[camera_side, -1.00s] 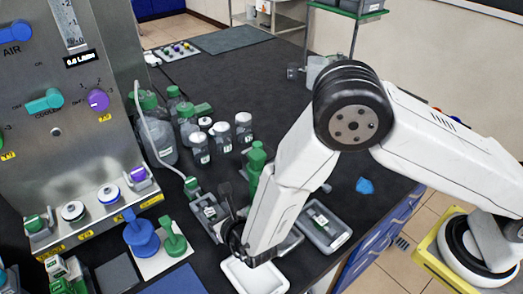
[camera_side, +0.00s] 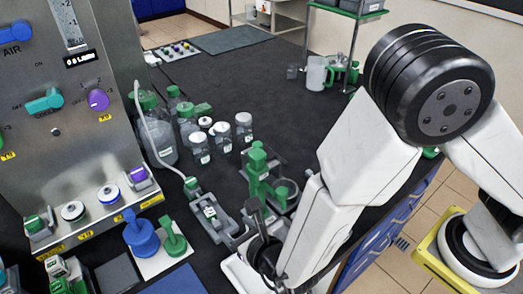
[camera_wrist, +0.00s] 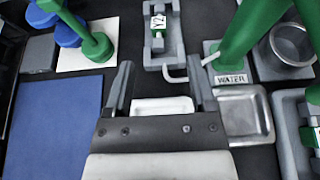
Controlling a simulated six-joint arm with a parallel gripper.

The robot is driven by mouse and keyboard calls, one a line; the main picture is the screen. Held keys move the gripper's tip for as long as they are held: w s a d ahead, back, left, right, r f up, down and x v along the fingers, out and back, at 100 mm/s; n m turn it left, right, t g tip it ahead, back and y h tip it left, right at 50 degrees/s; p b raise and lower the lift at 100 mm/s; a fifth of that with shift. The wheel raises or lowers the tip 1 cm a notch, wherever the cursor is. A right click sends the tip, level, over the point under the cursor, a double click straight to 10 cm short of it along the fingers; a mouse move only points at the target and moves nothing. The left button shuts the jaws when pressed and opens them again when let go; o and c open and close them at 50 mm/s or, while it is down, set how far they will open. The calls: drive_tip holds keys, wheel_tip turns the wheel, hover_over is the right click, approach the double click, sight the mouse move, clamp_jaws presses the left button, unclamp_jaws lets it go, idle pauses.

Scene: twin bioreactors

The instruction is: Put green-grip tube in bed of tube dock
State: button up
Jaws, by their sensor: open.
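In the side view a pale hose curves down from the bottles to a green grip (camera_side: 191,184) at the back end of a grey dock (camera_side: 212,220). I take these for the green-grip tube and the tube dock. A small green part with a white label (camera_side: 210,211) sits in the dock. The wrist view shows the grey dock (camera_wrist: 151,62) top centre, with the labelled part (camera_wrist: 158,25) lying in it; the hose grip is not clear there. My gripper (camera_wrist: 161,80) is open and empty, in front of the dock. In the side view its dark fingers (camera_side: 258,222) are right of the dock.
A green stand labelled WATER (camera_wrist: 230,75) rises close right of the dock. A white dish (camera_wrist: 162,106) lies below my fingers, a metal tray (camera_wrist: 243,112) beside it. Blue and green knobbed pieces (camera_wrist: 98,45) stand left. Bottles (camera_side: 200,148) stand behind.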

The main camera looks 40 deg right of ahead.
drive_tip(key=shift+v, duration=0.75)
idle(1.0)
